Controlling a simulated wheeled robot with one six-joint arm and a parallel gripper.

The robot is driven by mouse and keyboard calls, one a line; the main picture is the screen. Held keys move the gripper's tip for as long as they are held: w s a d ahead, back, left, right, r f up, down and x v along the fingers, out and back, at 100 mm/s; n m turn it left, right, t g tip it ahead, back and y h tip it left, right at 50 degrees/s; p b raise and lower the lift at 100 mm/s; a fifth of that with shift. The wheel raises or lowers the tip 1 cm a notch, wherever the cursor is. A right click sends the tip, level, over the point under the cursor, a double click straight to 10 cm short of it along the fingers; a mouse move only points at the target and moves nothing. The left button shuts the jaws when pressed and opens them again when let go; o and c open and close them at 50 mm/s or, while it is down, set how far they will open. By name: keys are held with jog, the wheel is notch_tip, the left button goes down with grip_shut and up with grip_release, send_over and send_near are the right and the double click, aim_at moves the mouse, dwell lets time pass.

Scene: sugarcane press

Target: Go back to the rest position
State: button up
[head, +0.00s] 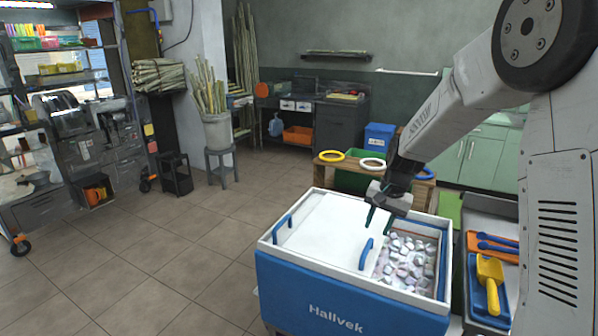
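My gripper (379,219) hangs from my arm above the blue and white ice chest (350,293), with its dark fingers pointing down. The two fingers look apart, with nothing visible between them. The gripper is close to the chest's white lid (318,232), near the edge where the open part begins. Whether a fingertip touches the lid or the ice I cannot tell. The lid covers the left part of the chest and has two blue handles; the right one (366,253) is just below the gripper. Ice cubes (408,262) show in the uncovered right part.
A yellow scoop (490,279) lies on a blue tray right of the chest, near blue utensils on an orange tray (474,241). Behind the chest, a wooden stand (325,172) carries coloured rings. A stool with a cane bucket (217,132) stands farther back. The tiled floor (150,255) at left is clear.

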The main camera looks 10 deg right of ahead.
jog(key=s+a+r+n, duration=0.1)
jog(key=s+r, duration=0.4)
jog(key=s, duration=0.7)
jog(key=s+a+r+n+h, duration=0.1)
jog(key=s+r, duration=0.4)
jog(key=s, duration=0.7)
jog(key=s+a+r+n, duration=0.3)
jog(key=s+r+n, duration=0.2)
jog(key=s, duration=0.7)
jog(key=shift+s+a+h, duration=0.2)
jog(key=shift+s+h, duration=0.05)
jog(key=shift+h, duration=0.15)
